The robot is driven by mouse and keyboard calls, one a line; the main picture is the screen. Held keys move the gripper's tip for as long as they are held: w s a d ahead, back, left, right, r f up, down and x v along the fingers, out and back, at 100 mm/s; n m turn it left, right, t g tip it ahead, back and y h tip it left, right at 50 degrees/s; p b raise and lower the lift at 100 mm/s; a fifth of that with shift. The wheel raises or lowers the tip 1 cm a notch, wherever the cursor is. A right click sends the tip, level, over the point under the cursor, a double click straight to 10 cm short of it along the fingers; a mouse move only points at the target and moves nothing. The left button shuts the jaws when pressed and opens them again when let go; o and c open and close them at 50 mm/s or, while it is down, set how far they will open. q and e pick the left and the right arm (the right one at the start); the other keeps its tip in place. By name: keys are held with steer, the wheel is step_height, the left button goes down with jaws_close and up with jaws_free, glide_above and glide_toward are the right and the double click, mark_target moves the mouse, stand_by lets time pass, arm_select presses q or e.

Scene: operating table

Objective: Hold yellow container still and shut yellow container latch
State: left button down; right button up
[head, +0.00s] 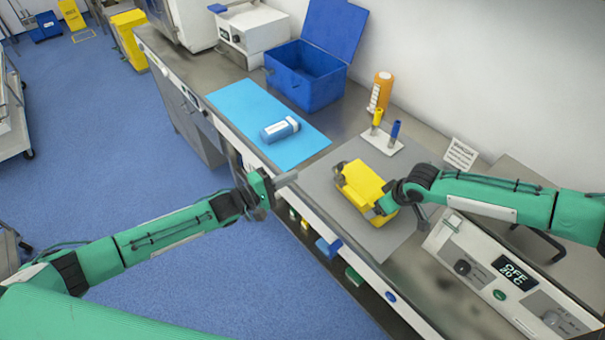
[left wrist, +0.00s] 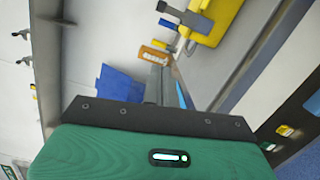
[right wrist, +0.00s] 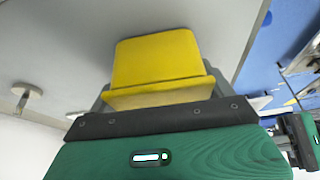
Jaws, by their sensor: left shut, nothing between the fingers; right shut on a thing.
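The yellow container (head: 362,185) sits on the grey mat on the bench. My right gripper (head: 388,203) is shut on its right end; the right wrist view shows the yellow container (right wrist: 158,60) between the fingers.
A blue mat (head: 240,112) holds a blue-and-white bottle (head: 280,130). An open blue box (head: 303,80) stands behind. An orange bottle (head: 381,90) and a small rack (head: 383,145) stand behind the container. A control unit (head: 500,268) is at the right.

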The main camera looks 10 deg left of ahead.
mark_target(340, 173)
arm_select(q)
steer(key=w+d, duration=0.3)
steer(key=d, duration=0.6)
steer(key=shift+w+d+r, duration=0.35)
steer(key=shift+r, duration=0.1)
